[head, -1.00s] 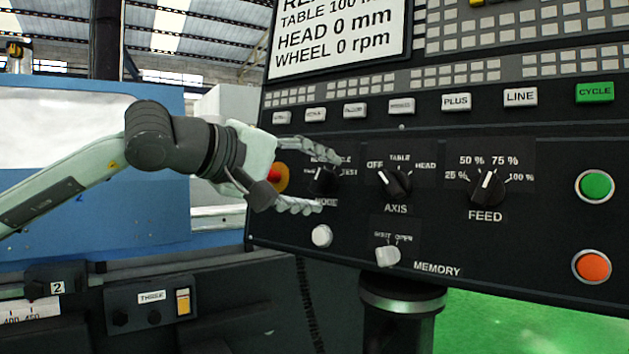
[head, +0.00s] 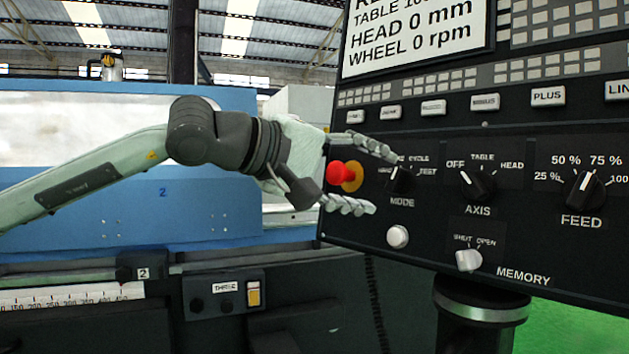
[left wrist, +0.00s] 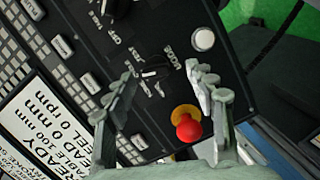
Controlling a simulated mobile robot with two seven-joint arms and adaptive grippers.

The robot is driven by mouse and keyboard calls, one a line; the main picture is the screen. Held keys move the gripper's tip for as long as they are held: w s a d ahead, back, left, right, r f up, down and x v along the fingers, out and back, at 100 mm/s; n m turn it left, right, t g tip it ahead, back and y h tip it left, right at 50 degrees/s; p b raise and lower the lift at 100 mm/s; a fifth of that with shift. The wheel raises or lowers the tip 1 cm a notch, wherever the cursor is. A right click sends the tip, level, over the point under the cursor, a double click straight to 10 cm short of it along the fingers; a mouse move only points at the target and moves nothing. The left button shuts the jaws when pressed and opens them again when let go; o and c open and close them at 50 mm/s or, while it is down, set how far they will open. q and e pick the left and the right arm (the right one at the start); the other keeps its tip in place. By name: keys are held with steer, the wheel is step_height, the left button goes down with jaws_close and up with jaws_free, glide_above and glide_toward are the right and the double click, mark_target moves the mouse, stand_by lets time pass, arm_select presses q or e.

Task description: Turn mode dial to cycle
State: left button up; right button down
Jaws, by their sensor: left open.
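The mode dial (head: 401,180) is a black knob on the dark control panel, with CYCLE and TEST printed around its upper right and MODE below. Which label it points to is hard to tell. My left gripper (head: 380,181) is open, coming in from the left, with its fingers above and below the dial's level and their tips just left of it. In the left wrist view, the dial (left wrist: 155,70) lies between and beyond the open fingers (left wrist: 167,77), with nothing held. The upper finger partly covers the labels at the dial's upper left in the head view. My right gripper is not in view.
A red emergency button (head: 340,174) on a yellow base sits just left of the dial, close to my fingers. A white button (head: 397,237) is below. The axis dial (head: 477,185), feed dial (head: 585,190) and memory switch (head: 468,259) are to the right.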

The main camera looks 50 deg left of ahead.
arm_select(q)
steer(key=s+a, duration=0.1)
steer(key=s, duration=0.7)
steer(key=shift+s+a, duration=0.2)
steer(key=shift+a, duration=0.15)
